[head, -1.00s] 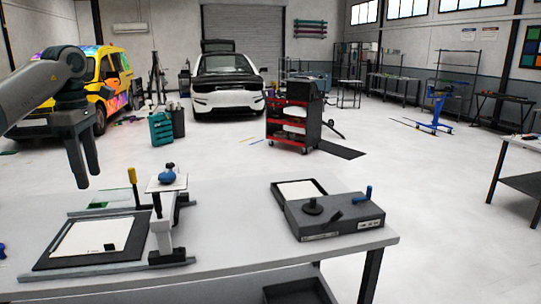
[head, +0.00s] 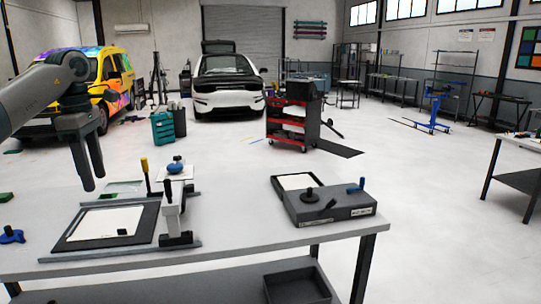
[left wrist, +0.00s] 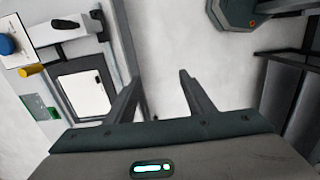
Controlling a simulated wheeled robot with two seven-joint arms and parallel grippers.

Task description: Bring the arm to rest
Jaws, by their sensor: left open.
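My left gripper (head: 93,172) hangs from the arm at the left of the head view, fingers pointing down, above the left part of the workbench (head: 225,245). It is open and holds nothing. In the left wrist view its two fingers (left wrist: 160,84) stand apart with pale floor between them. My right gripper does not show in either view.
A framed board with a white sheet (head: 103,229) lies at the bench's left, beside a press with a blue knob (head: 174,164). A dark box device (head: 330,207) stands at the right. A blue-handled tool (head: 11,236) lies far left. A red tool cart (head: 288,122) stands beyond.

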